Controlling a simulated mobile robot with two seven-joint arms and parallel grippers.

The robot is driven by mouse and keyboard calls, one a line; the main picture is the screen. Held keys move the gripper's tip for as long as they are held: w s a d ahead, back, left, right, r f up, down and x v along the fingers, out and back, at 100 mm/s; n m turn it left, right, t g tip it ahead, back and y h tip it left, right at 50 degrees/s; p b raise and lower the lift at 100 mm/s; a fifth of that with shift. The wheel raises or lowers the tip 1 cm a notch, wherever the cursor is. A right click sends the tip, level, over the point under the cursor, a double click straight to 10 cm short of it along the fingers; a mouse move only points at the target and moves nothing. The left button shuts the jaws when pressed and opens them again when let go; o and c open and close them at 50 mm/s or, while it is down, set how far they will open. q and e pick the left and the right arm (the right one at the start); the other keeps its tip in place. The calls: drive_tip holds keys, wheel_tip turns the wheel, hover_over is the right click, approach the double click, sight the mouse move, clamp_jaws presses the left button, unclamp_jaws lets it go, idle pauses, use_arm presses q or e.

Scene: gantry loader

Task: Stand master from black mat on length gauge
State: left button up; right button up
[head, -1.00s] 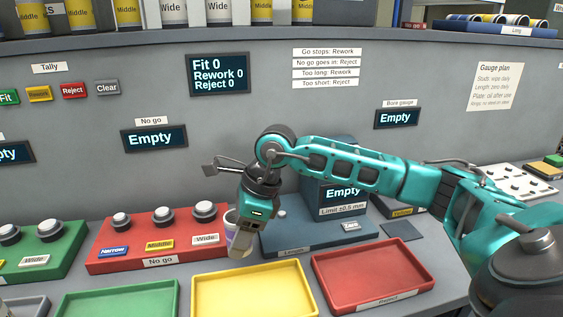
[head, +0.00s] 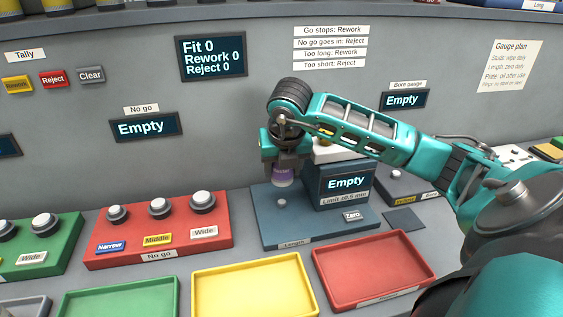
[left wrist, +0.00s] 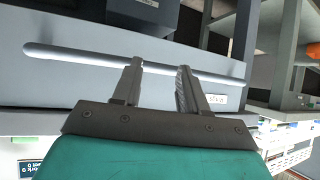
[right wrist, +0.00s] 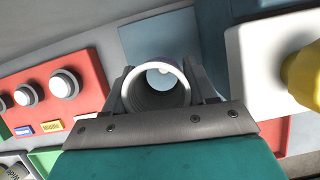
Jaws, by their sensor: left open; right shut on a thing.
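The master is a hollow ring with a purple band (head: 283,178), held roughly upright in my right gripper (head: 284,163). In the right wrist view its pale rim (right wrist: 160,62) faces the camera between the fingers, with a dark bore and a light round spot at its far end. The master is above the blue length gauge (head: 270,232), near its small round stud (head: 281,203); the gap below it is hard to judge. The gauge display (head: 346,184) reads Empty. A dark mat (head: 404,219) right of the gauge is bare. My left gripper (left wrist: 160,67) is open and empty.
A yellow tray (head: 253,289) and a red tray (head: 370,270) lie in front of the gauge. The red No go block (head: 160,240) with several studs stands left. In the left wrist view, a long bar (left wrist: 90,57) runs behind the open fingers.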

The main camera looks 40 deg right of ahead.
sight(281, 200)
drive_tip(key=shift+f+b, duration=0.35)
drive_tip(key=shift+f, duration=0.25)
drive_tip(key=shift+f+b, duration=1.95)
drive_tip(key=shift+f, duration=1)
drive_tip(key=shift+f+b, duration=0.1)
drive_tip(key=shift+b, duration=0.25)
drive_tip(key=o, duration=1.4)
drive_tip(key=shift+o, duration=0.2)
